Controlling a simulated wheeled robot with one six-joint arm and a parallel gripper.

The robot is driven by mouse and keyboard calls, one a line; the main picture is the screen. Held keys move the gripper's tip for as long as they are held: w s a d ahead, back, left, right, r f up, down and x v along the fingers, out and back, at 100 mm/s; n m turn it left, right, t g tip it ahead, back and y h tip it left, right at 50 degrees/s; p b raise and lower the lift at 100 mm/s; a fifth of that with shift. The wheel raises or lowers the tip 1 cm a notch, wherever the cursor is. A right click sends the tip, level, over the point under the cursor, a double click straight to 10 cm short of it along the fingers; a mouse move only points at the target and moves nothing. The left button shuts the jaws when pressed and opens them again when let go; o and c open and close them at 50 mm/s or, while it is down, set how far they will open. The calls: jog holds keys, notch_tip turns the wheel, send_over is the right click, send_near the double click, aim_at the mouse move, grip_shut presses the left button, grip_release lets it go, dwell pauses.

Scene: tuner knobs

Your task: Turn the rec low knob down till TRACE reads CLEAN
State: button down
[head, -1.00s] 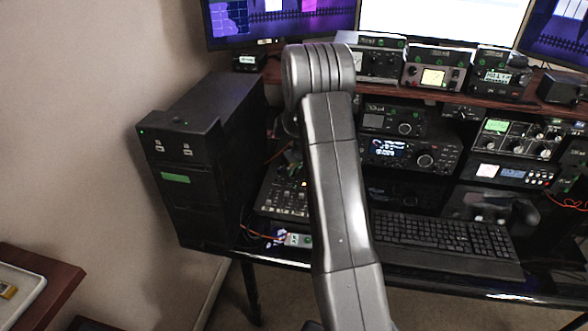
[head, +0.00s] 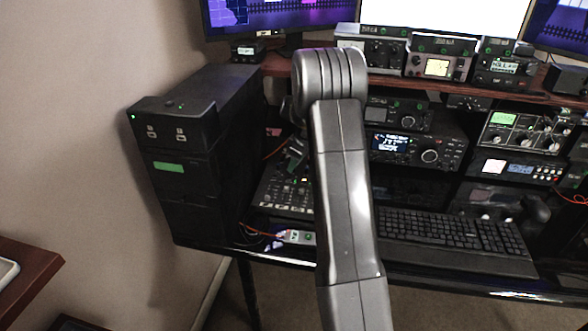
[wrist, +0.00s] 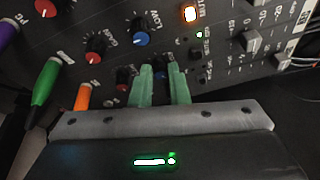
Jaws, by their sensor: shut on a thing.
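In the wrist view, my gripper (wrist: 163,88) has its two green fingers at the mixer panel, on either side of a small dark bluish knob (wrist: 161,70) that is mostly hidden between them. I cannot read its label. A blue knob (wrist: 142,39) marked LOW sits just above, apart from the fingers. In the head view, the mixer (head: 283,194) lies on the desk to the left of my arm, which hides part of it. I cannot make out the word TRACE or its reading in either view.
Red knobs (wrist: 96,44) sit left of the fingers, with green and orange plugs (wrist: 46,80) close by. Fader caps (wrist: 257,42) lie to the right. In the head view, a black computer tower (head: 205,150) stands left of the mixer and a keyboard (head: 450,235) lies to the right.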

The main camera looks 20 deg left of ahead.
jog(key=shift+n+g+b, duration=0.3)
jog(key=shift+n+g, duration=0.1)
jog(key=shift+n, duration=0.7)
jog(key=c, duration=1.4)
grip_release()
jog(key=v, duration=1.3)
jog(key=shift+r, duration=0.4)
jog(key=shift+w, duration=0.1)
